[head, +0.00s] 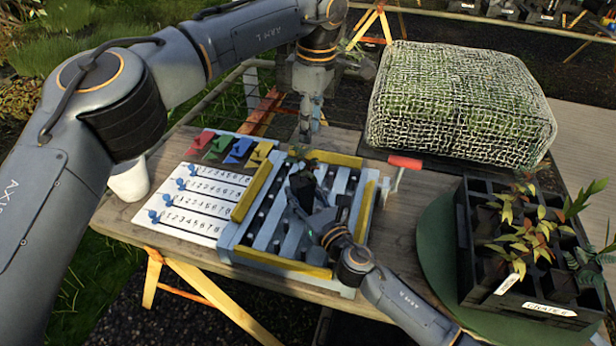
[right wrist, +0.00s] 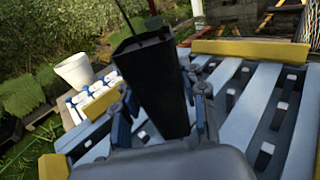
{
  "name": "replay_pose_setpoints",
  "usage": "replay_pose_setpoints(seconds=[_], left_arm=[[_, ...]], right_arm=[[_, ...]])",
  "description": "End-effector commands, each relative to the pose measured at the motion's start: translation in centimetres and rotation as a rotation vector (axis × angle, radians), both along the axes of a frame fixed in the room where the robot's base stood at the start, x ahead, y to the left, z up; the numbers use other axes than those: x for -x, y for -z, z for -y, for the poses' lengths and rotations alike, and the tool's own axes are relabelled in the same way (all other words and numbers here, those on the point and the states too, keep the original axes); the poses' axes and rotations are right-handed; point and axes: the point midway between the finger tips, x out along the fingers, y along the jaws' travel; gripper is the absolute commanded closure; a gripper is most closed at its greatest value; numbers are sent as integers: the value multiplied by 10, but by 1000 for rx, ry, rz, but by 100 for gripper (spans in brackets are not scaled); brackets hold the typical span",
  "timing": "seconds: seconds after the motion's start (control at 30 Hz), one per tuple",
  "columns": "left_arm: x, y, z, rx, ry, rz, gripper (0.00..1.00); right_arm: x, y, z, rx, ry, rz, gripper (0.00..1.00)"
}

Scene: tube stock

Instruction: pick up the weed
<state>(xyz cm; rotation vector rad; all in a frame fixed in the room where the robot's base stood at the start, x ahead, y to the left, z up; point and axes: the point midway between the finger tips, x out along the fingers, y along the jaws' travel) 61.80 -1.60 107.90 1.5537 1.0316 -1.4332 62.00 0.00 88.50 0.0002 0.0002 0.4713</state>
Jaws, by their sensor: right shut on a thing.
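My right gripper (head: 310,208) is shut on a dark square tube pot (head: 303,186) above the slatted rack (head: 236,240). In the right wrist view the pot (right wrist: 158,88) stands tilted between the fingers, and a thin stem rises past its open top. Small dark green leaves (head: 301,159) show near the pot's top in the head view; I cannot tell whether they are the weed. My left gripper (head: 309,122) points down just beyond the rack's far edge, above the leaves. Its fingers are too small and blurred to tell open from shut.
A black crate (head: 461,262) of seedlings stands at the right on a green round mat (head: 428,235). A mesh-covered block (head: 460,100) is behind it. Numbered white boards (head: 190,205), coloured tags (head: 236,150) and a white pot (head: 128,181) are at the left.

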Motion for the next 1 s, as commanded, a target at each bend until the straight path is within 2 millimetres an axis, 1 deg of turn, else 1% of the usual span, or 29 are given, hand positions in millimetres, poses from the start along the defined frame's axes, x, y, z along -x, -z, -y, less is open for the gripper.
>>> replay_pose_setpoints(seconds=[0.1, 0.57, 0.77, 1.0], left_arm=[[4, 2, 1, -10, -201, 32, 70], [16, 4, 5, 19, -998, 199, 70], [21, 3, 8, 75, -1342, 277, 70], [27, 1, 11, 180, -1752, 360, 70]], right_arm=[[0, 0, 0, 0, 0, -1, 95], [0, 1, 0, 0, 0, -1, 95], [0, 1, 0, 0, 0, -1, 95], [0, 1, 0, 0, 0, -1, 95]])
